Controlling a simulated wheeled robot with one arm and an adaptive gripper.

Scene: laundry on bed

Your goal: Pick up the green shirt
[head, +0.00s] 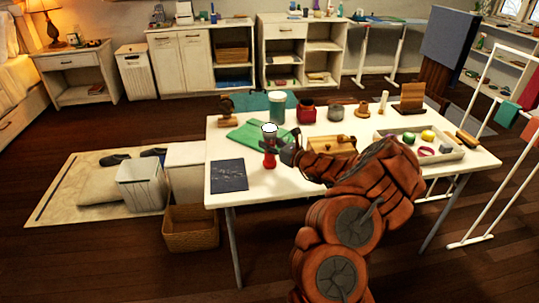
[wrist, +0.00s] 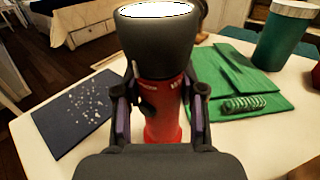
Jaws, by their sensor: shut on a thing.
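The green shirt (head: 245,134) lies flat, like folded cloth, on the white table, left of its middle. In the wrist view the green cloth (wrist: 228,72) lies to the right of my gripper, apart from it, with a coiled green piece on it. My gripper (head: 283,152) is shut on a red flashlight-like object (head: 269,160) with a wide black head and a bright white top. In the wrist view the fingers (wrist: 165,110) sit on both sides of its red body (wrist: 163,125). It stands upright; I cannot tell if its base touches the table.
A dark speckled mat (head: 229,175) lies on the table's front left. A teal cup (head: 277,106), a red container (head: 306,112) and other small items line the back. A tray (head: 450,155) with colored items is at the right. A wicker basket (head: 190,229) stands on the floor.

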